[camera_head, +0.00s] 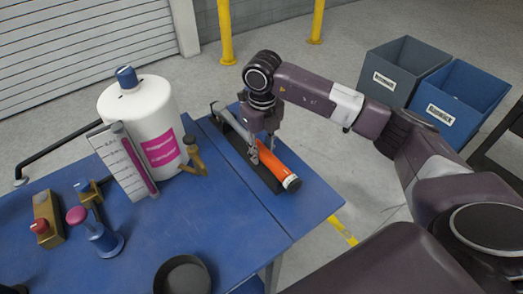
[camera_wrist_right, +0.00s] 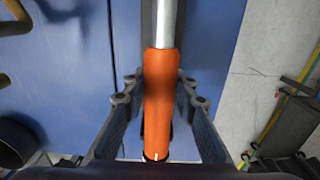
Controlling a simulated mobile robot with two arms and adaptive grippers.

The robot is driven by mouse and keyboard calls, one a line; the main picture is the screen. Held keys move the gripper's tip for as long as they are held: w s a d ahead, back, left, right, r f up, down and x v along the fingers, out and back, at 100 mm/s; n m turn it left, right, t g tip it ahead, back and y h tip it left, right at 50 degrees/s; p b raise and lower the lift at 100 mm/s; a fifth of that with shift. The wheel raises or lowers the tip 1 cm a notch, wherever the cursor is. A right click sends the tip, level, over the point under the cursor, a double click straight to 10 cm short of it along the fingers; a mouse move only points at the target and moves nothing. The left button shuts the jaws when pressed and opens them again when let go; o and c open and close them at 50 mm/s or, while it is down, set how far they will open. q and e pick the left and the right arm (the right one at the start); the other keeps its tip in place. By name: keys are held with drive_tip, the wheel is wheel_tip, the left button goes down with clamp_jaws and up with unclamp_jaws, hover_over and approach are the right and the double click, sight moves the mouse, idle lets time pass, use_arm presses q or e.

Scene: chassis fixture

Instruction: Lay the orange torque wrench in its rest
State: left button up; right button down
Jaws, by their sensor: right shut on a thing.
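The orange torque wrench (camera_head: 280,168) has an orange handle and a silver shaft that runs toward the far left. It also shows in the right wrist view (camera_wrist_right: 159,100), lengthwise between the fingers. My right gripper (camera_head: 262,152) reaches down from above and is shut on the wrench's handle. A long, narrow black rest (camera_head: 262,174) lies on the blue table, directly under or alongside the wrench. Whether the wrench touches the rest cannot be told. The fingers hide part of the wrench and rest. My left gripper is not in view.
A large white bottle (camera_head: 138,108) with a blue cap stands left on the blue table (camera_head: 240,225), near brass fittings (camera_head: 195,158). A black round dish (camera_head: 182,275) is at the front. Grey (camera_head: 403,65) and blue (camera_head: 455,97) bins stand on the floor at right.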

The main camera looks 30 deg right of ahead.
drive_tip(key=shift+w, duration=0.1)
drive_tip(key=c, duration=1.5)
unclamp_jaws()
drive_tip(key=shift+r, duration=0.1)
wheel_tip(320, 180, up, 9)
drive_tip(key=p, duration=0.5)
